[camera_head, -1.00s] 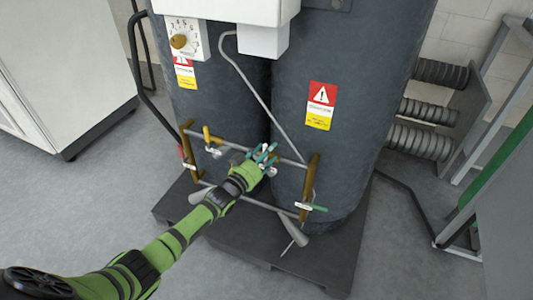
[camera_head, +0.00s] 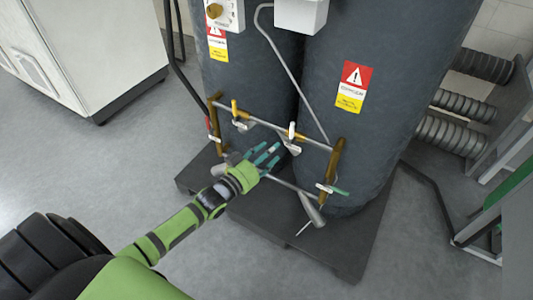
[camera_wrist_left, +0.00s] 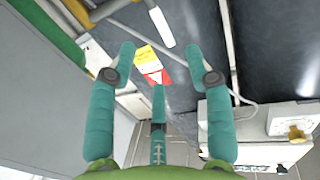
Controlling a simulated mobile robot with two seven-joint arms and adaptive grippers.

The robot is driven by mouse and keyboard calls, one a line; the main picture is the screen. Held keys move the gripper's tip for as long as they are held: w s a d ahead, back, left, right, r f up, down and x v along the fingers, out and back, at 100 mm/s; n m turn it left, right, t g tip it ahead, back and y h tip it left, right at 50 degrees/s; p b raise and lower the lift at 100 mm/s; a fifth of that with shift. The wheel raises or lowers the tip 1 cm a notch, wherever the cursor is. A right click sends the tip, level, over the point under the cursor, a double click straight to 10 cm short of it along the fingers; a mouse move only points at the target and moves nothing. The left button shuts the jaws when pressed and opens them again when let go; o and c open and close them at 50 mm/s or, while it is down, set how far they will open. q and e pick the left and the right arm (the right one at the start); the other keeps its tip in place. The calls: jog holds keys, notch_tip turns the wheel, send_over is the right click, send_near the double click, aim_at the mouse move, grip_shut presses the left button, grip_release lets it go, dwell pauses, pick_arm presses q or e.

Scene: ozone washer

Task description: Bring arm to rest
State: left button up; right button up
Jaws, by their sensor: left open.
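My left arm comes in from the lower left in the head view. Its green wrist ends in the left gripper (camera_head: 268,158), whose teal fingers are spread in front of the pipework of two dark grey tanks (camera_head: 375,65). In the left wrist view the gripper (camera_wrist_left: 160,75) is open, with nothing between its fingers. A warning label (camera_wrist_left: 152,65) on the tank shows beyond the fingertips. In the head view the fingers overlap the lower pipes; I cannot tell the exact gap. My right gripper is not in view.
Brass-coloured uprights (camera_head: 335,160) and valve handles sit on the pipework. The tanks stand on a black pallet (camera_head: 350,250). A white cabinet (camera_head: 100,50) stands at left, and ribbed hoses (camera_head: 455,135) on a metal frame at right. Grey floor (camera_head: 130,155) is free between cabinet and pallet.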

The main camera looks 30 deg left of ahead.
pick_arm(q)
jog(key=shift+s, duration=0.35)
jog(key=s+a+f+n+g+y+p, duration=0.15)
jog(key=s+f+g+p, duration=0.25)
jog(key=s+f, duration=0.65)
jog(key=s+f+m+g+y+p, duration=0.1)
jog(key=s+f+g+y+p, duration=0.15)
jog(key=s+f+g, duration=0.7)
jog(key=s+d+f+g+p, duration=0.1)
jog(key=s+f, duration=0.5)
jog(key=s, duration=0.6)
jog(key=s+d+f+g+p, duration=0.2)
jog(key=s+d+f+p, duration=0.2)
jog(key=s, duration=0.9)
notch_tip(320, 180, down, 2)
jog(key=shift+s+d+f, duration=0.1)
jog(key=shift+s+d, duration=0.15)
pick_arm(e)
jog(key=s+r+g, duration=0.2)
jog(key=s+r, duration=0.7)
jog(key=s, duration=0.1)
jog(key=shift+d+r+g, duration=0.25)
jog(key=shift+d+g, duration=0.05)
